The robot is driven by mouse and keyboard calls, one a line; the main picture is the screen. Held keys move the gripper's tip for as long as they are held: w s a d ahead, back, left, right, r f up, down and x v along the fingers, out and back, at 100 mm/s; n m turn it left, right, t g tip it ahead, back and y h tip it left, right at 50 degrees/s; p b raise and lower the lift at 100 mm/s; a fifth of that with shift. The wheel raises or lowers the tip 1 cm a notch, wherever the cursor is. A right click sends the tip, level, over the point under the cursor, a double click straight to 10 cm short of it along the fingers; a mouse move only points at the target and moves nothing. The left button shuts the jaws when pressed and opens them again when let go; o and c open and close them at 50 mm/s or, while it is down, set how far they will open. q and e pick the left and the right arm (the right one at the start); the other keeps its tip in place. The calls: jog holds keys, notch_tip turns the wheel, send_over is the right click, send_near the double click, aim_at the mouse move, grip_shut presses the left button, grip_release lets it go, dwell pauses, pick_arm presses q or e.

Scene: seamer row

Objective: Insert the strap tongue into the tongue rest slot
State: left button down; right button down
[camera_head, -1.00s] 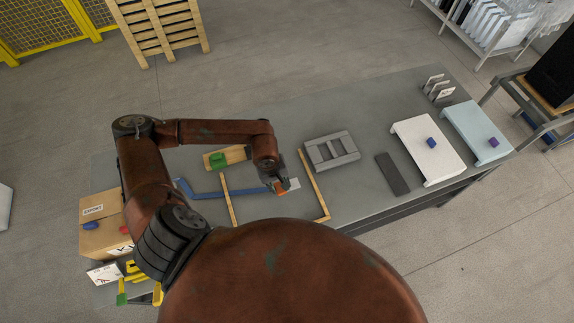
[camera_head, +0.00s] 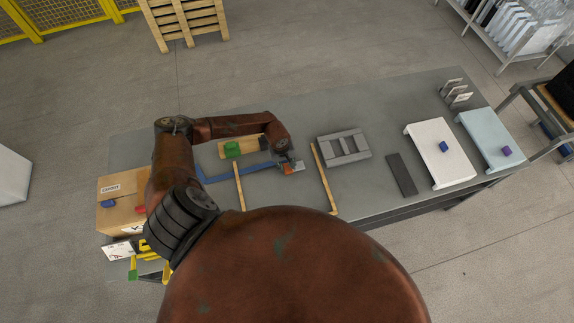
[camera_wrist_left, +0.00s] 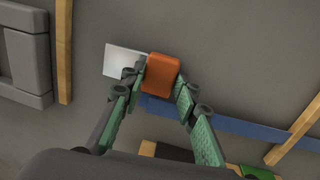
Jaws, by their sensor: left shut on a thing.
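My left gripper (camera_head: 287,166) is shut on an orange block (camera_wrist_left: 162,73) at the end of a blue strap (camera_head: 235,172). A flat pale plate, the strap tongue (camera_head: 298,166), sticks out past the orange block; it also shows in the left wrist view (camera_wrist_left: 121,60). The strap runs off to the left in the head view, across a wooden strip. A grey slotted block (camera_head: 343,147), which looks like the tongue rest, stands to the right of the tongue, apart from it. Part of the block shows in the left wrist view (camera_wrist_left: 25,55). My right gripper does not show.
A wooden strip (camera_head: 324,178) lies between the tongue and the grey block. Another strip (camera_head: 239,187) lies under the strap. A green block (camera_head: 232,149) sits on a board behind it. A dark bar (camera_head: 401,174) and a white stand (camera_head: 437,153) are further right.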

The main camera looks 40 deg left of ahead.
pick_arm(q)
jog(key=shift+f, duration=0.15)
jog(key=c, duration=1.5)
grip_release()
